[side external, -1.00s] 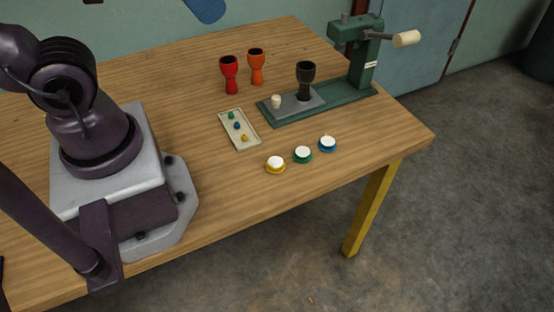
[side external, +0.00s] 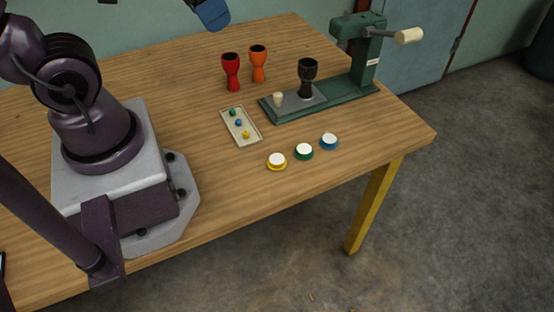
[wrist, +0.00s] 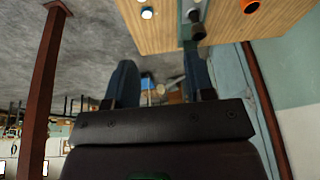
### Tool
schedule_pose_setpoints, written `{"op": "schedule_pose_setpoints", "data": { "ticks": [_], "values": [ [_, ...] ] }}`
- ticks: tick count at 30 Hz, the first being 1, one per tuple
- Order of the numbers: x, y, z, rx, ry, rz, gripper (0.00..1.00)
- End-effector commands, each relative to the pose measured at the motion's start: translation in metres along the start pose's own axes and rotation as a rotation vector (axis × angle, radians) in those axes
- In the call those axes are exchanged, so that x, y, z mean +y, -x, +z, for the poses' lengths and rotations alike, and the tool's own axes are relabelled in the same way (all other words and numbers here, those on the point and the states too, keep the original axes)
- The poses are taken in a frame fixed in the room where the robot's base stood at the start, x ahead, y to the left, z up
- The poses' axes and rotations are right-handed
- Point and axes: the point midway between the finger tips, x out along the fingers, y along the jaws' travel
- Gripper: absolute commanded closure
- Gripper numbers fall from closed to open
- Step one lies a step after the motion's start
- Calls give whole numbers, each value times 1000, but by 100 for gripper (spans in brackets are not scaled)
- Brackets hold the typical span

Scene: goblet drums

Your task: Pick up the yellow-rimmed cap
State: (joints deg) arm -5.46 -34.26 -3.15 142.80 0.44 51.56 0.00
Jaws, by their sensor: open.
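The yellow-rimmed cap (side external: 277,162) has a white top and lies on the wooden table near its front edge, in the side external view. It is leftmost in a row with a green-rimmed cap (side external: 304,152) and a blue-rimmed cap (side external: 329,141). My gripper (wrist: 160,65) shows in the wrist view with its two blue fingers apart and nothing between them. In the side view only a blue part, seemingly a finger, shows at the top edge, well above the table and away from the caps. I cannot make out the yellow-rimmed cap in the wrist view.
Red (side external: 231,70) and orange (side external: 258,62) goblets stand behind. A green press (side external: 366,65) with a black goblet (side external: 307,75) stands at the back right. Table around the caps is clear.

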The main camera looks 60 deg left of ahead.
Motion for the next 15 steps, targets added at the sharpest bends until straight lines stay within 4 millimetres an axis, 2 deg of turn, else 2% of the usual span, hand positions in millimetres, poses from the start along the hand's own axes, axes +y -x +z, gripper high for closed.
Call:
{"op": "schedule_pose_setpoints", "data": {
  "ticks": [1,8,11,15],
  "values": [
    [-3,-16,0,-75,-11,-28,51],
    [-10,-87,1,-342,-250,-87,51],
    [-6,-120,3,-424,-408,-50,51],
    [9,-164,6,-475,-656,63,51]
  ]
}}
